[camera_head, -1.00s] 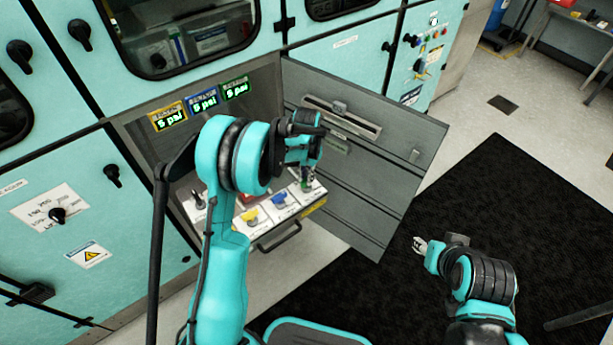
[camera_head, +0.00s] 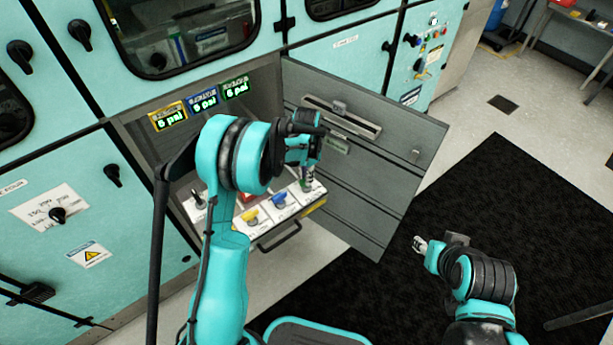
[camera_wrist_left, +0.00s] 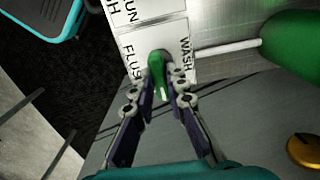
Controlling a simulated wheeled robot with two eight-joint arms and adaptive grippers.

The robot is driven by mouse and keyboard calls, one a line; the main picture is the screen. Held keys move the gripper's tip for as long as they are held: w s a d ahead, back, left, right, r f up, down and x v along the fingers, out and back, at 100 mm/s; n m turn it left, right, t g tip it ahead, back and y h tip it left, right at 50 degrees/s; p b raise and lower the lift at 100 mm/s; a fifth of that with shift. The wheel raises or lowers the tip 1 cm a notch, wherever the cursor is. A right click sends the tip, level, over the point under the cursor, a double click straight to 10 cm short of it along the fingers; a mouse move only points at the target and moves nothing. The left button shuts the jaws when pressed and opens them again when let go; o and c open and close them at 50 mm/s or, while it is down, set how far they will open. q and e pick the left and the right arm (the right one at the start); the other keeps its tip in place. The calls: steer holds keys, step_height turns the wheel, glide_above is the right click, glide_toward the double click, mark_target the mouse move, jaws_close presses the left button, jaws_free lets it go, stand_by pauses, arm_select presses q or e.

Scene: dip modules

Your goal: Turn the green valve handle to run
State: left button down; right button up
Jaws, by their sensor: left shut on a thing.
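The green valve handle (camera_wrist_left: 156,68) stands on a white label plate (camera_wrist_left: 178,32) in the left wrist view. FLUSH is printed on its left and WASH on its right; the plate's lower part is hidden by my fingers. My left gripper (camera_wrist_left: 160,98) has its two fingers on either side of the handle and is shut on it. In the head view, my left gripper (camera_head: 308,178) reaches down to the right end of the valve row, where the handle is mostly hidden. My right gripper (camera_head: 420,245) is low over the black mat, away from the valves; its jaw state is unclear.
A yellow valve (camera_head: 250,216) and a blue valve (camera_head: 279,199) sit left of the green one. Pressure displays (camera_head: 202,100) are on the wall above. The open grey door (camera_head: 375,165) stands close on the right. A drawer handle (camera_head: 280,236) projects below.

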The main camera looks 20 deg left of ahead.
arm_select(q)
steer(key=c, duration=1.5)
jaws_free()
steer(key=shift+c, duration=0.2)
step_height(320, 180, up, 12)
